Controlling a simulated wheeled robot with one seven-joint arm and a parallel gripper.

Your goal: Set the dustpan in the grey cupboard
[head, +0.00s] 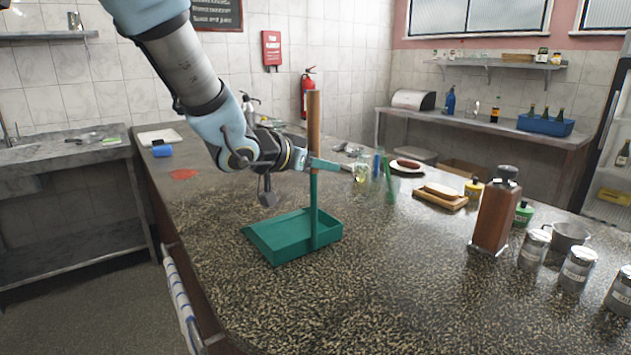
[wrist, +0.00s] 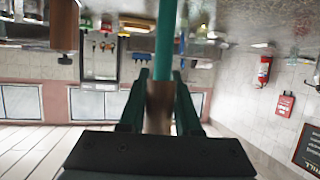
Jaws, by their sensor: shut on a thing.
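The dustpan (head: 292,238) is teal, with a wide shallow pan and a tall upright handle that is brown at the top. It is at or just above the speckled counter; I cannot tell if it touches. My gripper (head: 316,163) is shut on the handle, near where teal meets brown. The wrist view is upside down and shows the handle (wrist: 165,45) between the fingers of my gripper (wrist: 158,82). I cannot make out a grey cupboard in either view.
The counter (head: 350,310) is clear in front of the dustpan. A brown pepper mill (head: 495,212), several metal canisters (head: 577,268) and a board with a sponge-like block (head: 441,197) stand to the right. Bottles and a plate (head: 407,166) are behind. A striped towel (head: 182,302) hangs at the left edge.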

